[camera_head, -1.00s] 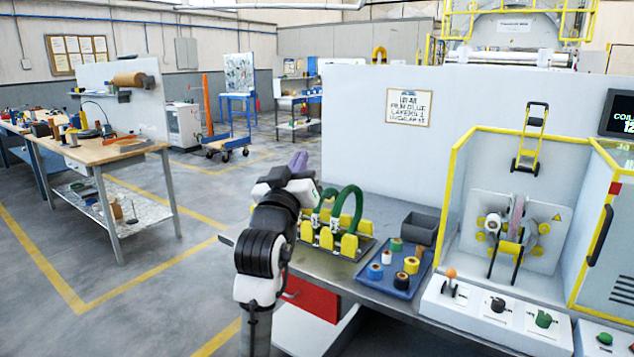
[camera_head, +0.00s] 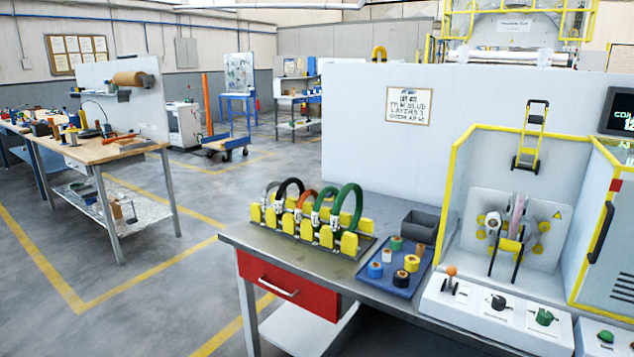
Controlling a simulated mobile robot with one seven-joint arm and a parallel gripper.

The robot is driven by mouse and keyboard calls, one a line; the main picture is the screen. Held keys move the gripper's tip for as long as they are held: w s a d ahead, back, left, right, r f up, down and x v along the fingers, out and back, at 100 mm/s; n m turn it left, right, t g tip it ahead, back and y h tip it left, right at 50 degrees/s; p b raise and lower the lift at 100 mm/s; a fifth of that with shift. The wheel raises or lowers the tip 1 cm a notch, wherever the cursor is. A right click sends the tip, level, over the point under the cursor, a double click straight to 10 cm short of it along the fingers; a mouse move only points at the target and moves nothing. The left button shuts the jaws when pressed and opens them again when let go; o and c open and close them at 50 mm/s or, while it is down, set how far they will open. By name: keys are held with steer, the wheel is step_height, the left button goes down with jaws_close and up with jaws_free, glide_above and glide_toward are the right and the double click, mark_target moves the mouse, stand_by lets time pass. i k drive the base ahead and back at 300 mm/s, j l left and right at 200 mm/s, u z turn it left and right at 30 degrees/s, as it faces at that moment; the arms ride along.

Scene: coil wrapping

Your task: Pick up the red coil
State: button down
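Several coils stand upright in a row in a yellow-blocked rack (camera_head: 348,245) on the workbench. The red coil (camera_head: 306,196) is orange-red and sits near the middle of the row, its lower part hidden by the yellow blocks. My gripper and arm are out of view.
A blue tray (camera_head: 388,285) with several tape rolls lies right of the rack, beside a dark grey bin (camera_head: 420,227). The yellow-framed wrapping machine (camera_head: 452,180) and a control panel with knobs (camera_head: 495,312) stand further right. Bare bench top shows in front of the rack.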

mark_target(514, 224)
steer(key=k+l+z, duration=0.15)
steer(key=k+l, duration=0.3)
steer(key=l, duration=0.15)
steer(key=i+l+z, duration=0.65)
steer(key=i+l, duration=0.45)
steer(key=l, duration=0.2)
steer(key=i+l+u, duration=0.2)
steer(key=u, duration=0.25)
steer(key=i+l+u, duration=0.35)
steer(key=u, duration=0.15)
steer(key=i+l+u, duration=0.25)
steer(key=i, duration=0.2)
steer(key=l, duration=0.05)
